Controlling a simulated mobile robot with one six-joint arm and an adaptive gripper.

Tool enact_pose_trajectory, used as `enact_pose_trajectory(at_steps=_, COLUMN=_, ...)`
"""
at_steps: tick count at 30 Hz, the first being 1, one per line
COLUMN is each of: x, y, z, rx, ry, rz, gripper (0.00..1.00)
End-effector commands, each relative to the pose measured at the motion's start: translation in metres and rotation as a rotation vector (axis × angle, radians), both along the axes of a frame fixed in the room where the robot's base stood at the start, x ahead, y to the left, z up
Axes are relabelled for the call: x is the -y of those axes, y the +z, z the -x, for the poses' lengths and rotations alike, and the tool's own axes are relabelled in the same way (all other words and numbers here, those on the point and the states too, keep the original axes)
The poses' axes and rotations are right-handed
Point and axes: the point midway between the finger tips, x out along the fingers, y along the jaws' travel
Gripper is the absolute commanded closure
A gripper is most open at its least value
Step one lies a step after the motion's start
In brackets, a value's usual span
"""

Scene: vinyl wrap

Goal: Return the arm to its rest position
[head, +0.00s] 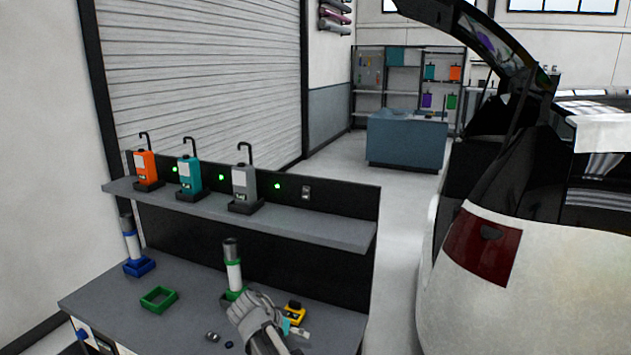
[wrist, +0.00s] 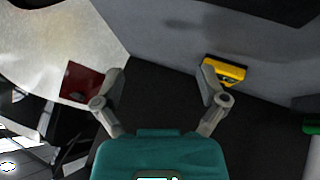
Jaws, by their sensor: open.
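My gripper (head: 250,308) is over the front of the grey workbench (head: 190,300), in front of the white cylinder in a green holder. In the wrist view my gripper (wrist: 162,80) has its two fingers spread, with nothing between them. The teal body at the bottom of that view is mine. A small yellow item (head: 295,312) is on the bench just right of my gripper, and it also shows in the wrist view (wrist: 226,72) beyond the right finger. My arm hides part of the bench front.
A white cylinder (head: 234,275) stands in a green holder, beside an empty green frame (head: 159,299) and a blue-based cylinder (head: 132,245). The shelf (head: 310,222) above holds orange (head: 146,166), teal (head: 190,175) and grey (head: 244,183) bottles. A white car (head: 520,280) stands right.

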Motion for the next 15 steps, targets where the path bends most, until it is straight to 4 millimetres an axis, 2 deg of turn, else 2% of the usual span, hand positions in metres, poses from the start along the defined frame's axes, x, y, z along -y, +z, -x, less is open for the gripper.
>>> enact_pose_trajectory(at_steps=1, x=0.019, y=-0.003, z=0.005, rx=-0.035, ry=0.001, rz=-0.012, gripper=0.08)
enact_pose_trajectory(at_steps=3, x=0.038, y=-0.007, z=0.009, rx=-0.085, ry=0.011, rz=-0.033, gripper=0.08)
enact_pose_trajectory(at_steps=15, x=0.132, y=-0.025, z=0.042, rx=-0.317, ry=0.102, rz=-0.189, gripper=0.08)
